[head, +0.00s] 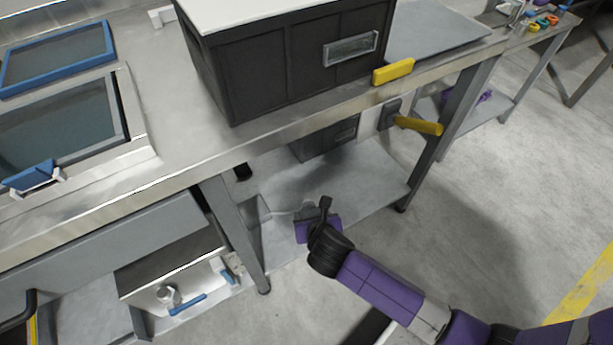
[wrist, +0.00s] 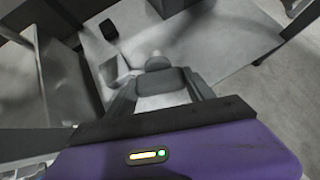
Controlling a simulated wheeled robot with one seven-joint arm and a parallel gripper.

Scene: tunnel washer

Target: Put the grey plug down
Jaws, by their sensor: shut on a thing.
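My gripper (wrist: 168,84) is shut on the grey plug (wrist: 157,64) in the wrist view. The plug's rounded knob points away from me, and its wider grey body sits between the two fingers. In the head view my gripper (head: 308,222) is below the worktop, over the front part of the lower shelf (head: 345,190). The plug cannot be made out clearly in the head view. I cannot tell whether it touches the shelf.
A pale fitting (wrist: 109,70) and a small black object (wrist: 109,30) are on the shelf in the wrist view. A table leg (head: 235,235) stands left of my gripper. A dark crate (head: 285,65) sits on the worktop above. The shelf's right part is clear.

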